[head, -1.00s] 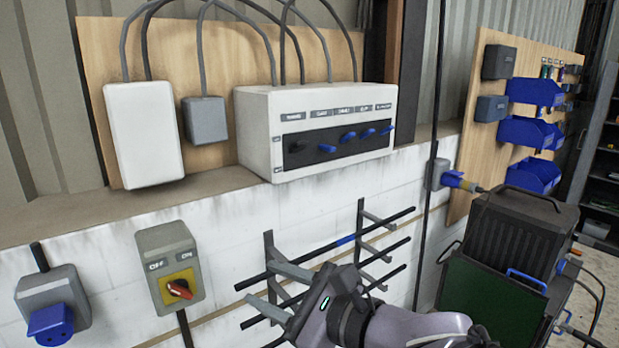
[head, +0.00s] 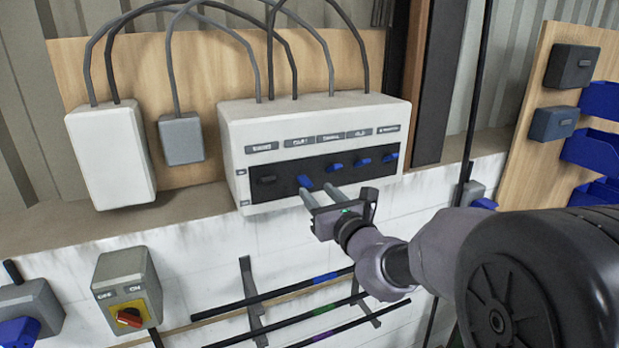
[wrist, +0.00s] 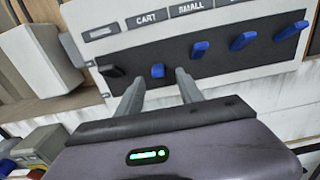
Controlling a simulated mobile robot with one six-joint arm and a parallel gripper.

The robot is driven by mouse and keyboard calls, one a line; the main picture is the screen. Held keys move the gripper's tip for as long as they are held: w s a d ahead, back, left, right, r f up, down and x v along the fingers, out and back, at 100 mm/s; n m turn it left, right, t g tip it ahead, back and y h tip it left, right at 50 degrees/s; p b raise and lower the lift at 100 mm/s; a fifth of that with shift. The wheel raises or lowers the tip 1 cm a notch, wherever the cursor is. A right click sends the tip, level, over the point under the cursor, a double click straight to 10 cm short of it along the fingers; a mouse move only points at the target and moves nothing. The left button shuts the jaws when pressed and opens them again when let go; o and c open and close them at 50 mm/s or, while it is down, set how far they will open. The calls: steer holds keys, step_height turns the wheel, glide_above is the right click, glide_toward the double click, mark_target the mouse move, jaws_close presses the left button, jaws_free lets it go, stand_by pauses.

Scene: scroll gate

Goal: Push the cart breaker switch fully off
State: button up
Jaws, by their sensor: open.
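The white breaker box (head: 232,150) has a dark strip with a row of switches. The cart breaker switch (head: 305,182) is the blue one second from the left. Its label reads CART in the wrist view, where the switch (wrist: 157,71) is stubby and blue. It sits lower on the strip than the other blue switches. My gripper (head: 319,192) is open and empty, its two fingers pointing at the box just below the switch. In the wrist view the gripper's fingertips (wrist: 160,76) stand either side of the switch. Whether they touch the box or switch is unclear.
A dark switch (head: 266,180) is left of the cart switch; several blue switches (head: 363,160) are to its right. A red-yellow rotary switch (head: 128,317) is at lower left. Wall rails (head: 290,290) run below the box. Cables arch above it.

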mark_target(309, 184)
steer(key=x, duration=0.2)
steer(key=p+x, duration=0.1)
steer(key=x, duration=0.1)
steer(key=shift+a+r, duration=0.15)
steer(key=shift+a, duration=0.15)
steer(key=shift+w+d, duration=0.1)
steer(key=shift+w, duration=0.2)
steer(key=shift+s, duration=0.1)
jaws_close()
steer(key=f+t+y+b, duration=0.1)
steer(key=t+b, duration=0.1)
steer(key=b, duration=0.5)
steer(key=f+t+y+b, duration=0.1)
steer(key=t+b, duration=0.1)
steer(key=b, duration=0.6)
steer(key=f+t+b, duration=0.1)
steer(key=t+b, duration=0.1)
steer(key=b, duration=0.6)
steer(key=shift+w+a+f+y, duration=0.2)
steer(key=shift+w+f+y, duration=0.15)
steer(key=shift+f+y, duration=0.05)
steer(key=shift+t+b, duration=0.3)
steer(key=shift+b, duration=0.1)
steer(key=shift+r, duration=0.1)
